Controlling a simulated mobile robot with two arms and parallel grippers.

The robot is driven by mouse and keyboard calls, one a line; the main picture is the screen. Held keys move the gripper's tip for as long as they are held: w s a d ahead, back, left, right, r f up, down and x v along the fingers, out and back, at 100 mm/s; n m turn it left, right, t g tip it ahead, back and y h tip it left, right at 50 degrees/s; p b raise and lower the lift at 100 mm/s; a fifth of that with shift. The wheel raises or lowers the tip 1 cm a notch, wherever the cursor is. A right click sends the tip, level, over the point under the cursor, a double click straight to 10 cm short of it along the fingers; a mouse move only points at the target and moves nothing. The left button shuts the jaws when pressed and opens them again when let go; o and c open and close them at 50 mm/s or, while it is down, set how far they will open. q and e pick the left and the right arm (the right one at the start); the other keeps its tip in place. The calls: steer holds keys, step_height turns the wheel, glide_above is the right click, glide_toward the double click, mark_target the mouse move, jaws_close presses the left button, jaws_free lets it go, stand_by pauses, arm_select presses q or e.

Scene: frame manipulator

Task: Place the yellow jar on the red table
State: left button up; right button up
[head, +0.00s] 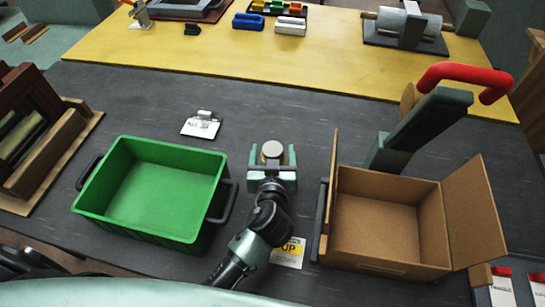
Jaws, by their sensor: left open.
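My left gripper (272,163) is open over the dark grey table, between the green crate and the cardboard box. A small round thing with a pale beige top (272,149) shows between its fingers; I cannot tell whether it is the jar or whether the fingers touch it. No clearly yellow jar shows. No red table shows; a yellow table surface (330,68) lies behind the dark grey one. My right gripper is not in view.
A green crate (122,232) stands left and is empty. An open, empty cardboard box (375,225) stands right. Behind it rises a lever device with a red handle (470,75). A label card (201,128) lies behind the crate. Blue blocks (248,21) sit on the yellow surface.

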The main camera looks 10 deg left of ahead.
mark_target(273, 144)
arm_select(q)
steer(key=shift+p+x, duration=0.4)
steer(key=shift+x, duration=1.6)
steer(key=shift+s, duration=0.1)
jaws_close()
